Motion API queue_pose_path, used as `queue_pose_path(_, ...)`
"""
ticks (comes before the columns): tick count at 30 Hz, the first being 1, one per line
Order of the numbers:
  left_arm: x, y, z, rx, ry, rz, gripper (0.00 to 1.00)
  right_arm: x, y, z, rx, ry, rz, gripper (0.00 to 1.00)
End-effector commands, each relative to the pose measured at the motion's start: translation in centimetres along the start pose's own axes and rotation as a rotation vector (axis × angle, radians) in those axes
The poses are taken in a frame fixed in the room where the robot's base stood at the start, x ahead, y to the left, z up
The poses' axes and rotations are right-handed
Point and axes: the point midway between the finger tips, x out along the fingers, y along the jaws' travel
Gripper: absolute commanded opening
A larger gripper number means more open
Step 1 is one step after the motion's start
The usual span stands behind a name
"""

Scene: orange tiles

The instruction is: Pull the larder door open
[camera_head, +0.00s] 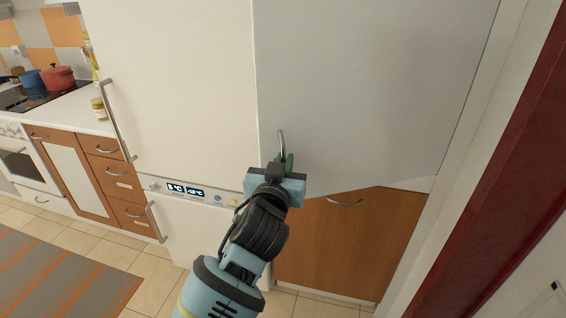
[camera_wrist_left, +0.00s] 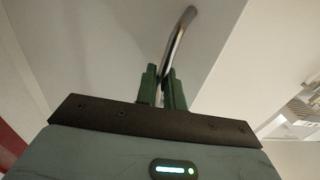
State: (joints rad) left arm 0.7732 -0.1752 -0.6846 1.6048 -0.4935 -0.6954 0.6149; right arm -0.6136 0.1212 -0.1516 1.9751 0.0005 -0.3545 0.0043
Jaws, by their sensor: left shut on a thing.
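The larder door (camera_head: 375,80) is the tall, plain grey-white panel right of the fridge in the head view. Its lower edge runs at an angle to the wooden front below, so it looks slightly ajar. Its upright metal handle (camera_head: 281,143) is near its lower left edge. My left gripper (camera_head: 284,162) is at the handle's lower part, shut on it. In the left wrist view the curved handle (camera_wrist_left: 178,42) rises from between the green fingertips (camera_wrist_left: 163,90). The fingers hide its lower part. My right gripper is in neither view.
The white fridge (camera_head: 180,80) with its display strip (camera_head: 187,190) stands just left of the larder. A wooden lower front (camera_head: 345,240) with its own handle is below the door. A dark red frame (camera_head: 510,170) bounds the right side. Tiled floor shows at lower left.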

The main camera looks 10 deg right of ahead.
Motion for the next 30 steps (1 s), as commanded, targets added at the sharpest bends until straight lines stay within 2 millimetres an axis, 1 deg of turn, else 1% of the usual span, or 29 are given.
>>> queue_pose_path(1,0.0,0.1,0.0,0.000,0.001,0.001,0.14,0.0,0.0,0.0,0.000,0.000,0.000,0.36)
queue_pose_path(3,0.0,0.1,0.0,0.000,0.000,0.001,0.23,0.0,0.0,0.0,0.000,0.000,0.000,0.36)
queue_pose_path(4,0.0,0.0,0.0,0.000,0.000,0.001,0.24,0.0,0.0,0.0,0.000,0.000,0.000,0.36)
queue_pose_path(11,0.0,0.0,0.0,0.000,0.000,0.001,0.24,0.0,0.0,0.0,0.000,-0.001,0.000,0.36)
queue_pose_path(14,-0.4,0.0,0.0,-0.001,0.001,0.001,0.24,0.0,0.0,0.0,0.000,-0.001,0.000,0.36)
queue_pose_path(17,-1.2,0.0,0.1,-0.002,0.001,0.001,0.24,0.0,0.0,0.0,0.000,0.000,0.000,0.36)
queue_pose_path(24,-4.5,0.0,0.1,-0.003,0.000,0.001,0.24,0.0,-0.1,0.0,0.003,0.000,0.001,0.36)
queue_pose_path(30,-6.8,0.1,0.1,-0.002,0.000,0.002,0.24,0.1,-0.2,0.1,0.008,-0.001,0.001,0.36)
